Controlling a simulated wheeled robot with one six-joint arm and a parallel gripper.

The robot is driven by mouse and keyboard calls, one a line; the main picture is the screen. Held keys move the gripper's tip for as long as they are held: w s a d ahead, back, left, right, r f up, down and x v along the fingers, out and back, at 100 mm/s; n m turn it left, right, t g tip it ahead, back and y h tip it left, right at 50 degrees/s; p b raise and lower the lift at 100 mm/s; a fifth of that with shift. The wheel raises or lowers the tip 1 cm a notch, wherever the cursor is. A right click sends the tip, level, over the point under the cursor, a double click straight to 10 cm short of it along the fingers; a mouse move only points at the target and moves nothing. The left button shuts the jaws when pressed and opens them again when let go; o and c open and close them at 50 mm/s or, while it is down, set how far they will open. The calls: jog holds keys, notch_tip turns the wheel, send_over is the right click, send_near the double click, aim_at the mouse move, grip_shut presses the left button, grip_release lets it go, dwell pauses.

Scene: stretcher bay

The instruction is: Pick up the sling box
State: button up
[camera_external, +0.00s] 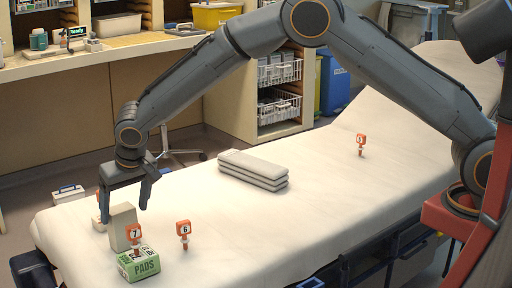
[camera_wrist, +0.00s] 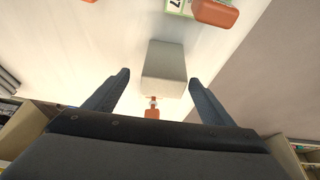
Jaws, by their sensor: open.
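A plain beige upright box (camera_external: 124,226), which I take to be the sling box, stands near the foot end of the white stretcher (camera_external: 210,215). No label is readable on it. My gripper (camera_external: 126,203) is above it, pointing down, with its two fingers apart. In the wrist view the box (camera_wrist: 164,68) shows between the fingers of my gripper (camera_wrist: 157,77), with gaps on both sides and the right one smaller. I see no contact. The box's lower front is partly hidden in the external view by an orange tag marked 7 (camera_external: 135,234).
A green PADS box (camera_external: 139,265) is just in front of the beige box. An orange tag marked 6 (camera_external: 184,229) is to the right. An orange piece (camera_wrist: 152,113) is close by the box in the wrist view. Folded grey cloths (camera_external: 252,170) lie mid-stretcher; bare sheet surrounds them.

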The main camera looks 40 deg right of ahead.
aim_at(120, 228)
jog(key=x, duration=0.2)
jog(key=shift+w+f, duration=0.15)
jog(key=shift+f, duration=0.1)
jog(key=shift+a+p+x, duration=0.15)
jog(key=shift+p+x, duration=0.2)
jog(key=shift+x, duration=1)
jog(key=shift+a+p+x, duration=0.1)
jog(key=shift+p+x, duration=0.2)
jog(key=shift+x, duration=1.05)
